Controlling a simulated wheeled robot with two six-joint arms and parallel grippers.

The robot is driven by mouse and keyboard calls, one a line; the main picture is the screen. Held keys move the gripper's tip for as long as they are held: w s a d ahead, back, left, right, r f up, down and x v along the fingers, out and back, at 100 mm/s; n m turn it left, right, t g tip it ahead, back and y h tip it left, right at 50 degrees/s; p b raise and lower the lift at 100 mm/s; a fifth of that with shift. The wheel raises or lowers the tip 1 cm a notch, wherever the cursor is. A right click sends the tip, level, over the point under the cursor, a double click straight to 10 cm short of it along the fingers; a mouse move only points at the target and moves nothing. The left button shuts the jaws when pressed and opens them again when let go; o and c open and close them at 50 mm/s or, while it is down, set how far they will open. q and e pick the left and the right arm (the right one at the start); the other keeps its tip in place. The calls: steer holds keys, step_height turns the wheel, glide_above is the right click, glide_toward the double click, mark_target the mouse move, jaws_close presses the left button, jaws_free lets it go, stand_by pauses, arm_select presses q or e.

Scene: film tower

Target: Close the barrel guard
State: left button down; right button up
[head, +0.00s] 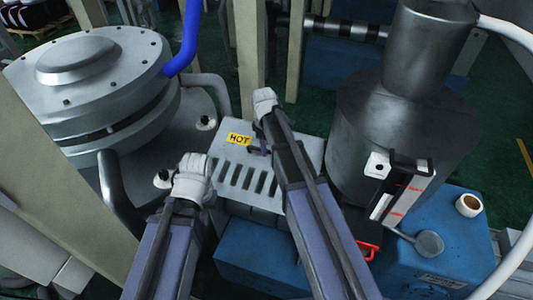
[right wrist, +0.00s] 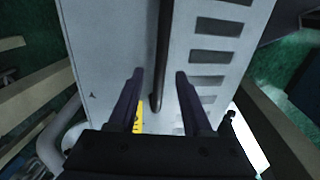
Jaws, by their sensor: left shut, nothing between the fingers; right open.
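The barrel guard is a pale grey slotted cover (head: 232,172) with a yellow HOT label (head: 239,139), in the middle of the head view. In the right wrist view its slotted face (right wrist: 218,45) fills the upper right. A dark handle bar (right wrist: 161,55) runs along it. My right gripper (right wrist: 159,73) is open. Its fingers appear either side of the bar in the picture; I cannot tell how deep they reach. In the head view my right gripper (head: 264,103) is at the guard's far side. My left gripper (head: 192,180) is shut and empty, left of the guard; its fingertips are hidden.
A round lidded grey vessel (head: 88,75) stands at the left and a dark cylindrical hopper (head: 400,130) at the right. A blue base (head: 440,240) carries a white roll (head: 468,205). Beige posts (head: 250,55) rise behind the guard.

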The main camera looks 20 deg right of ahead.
steer(key=shift+f+b, duration=0.3)
steer(key=shift+f, duration=0.35)
jaws_close()
stand_by(1.0)
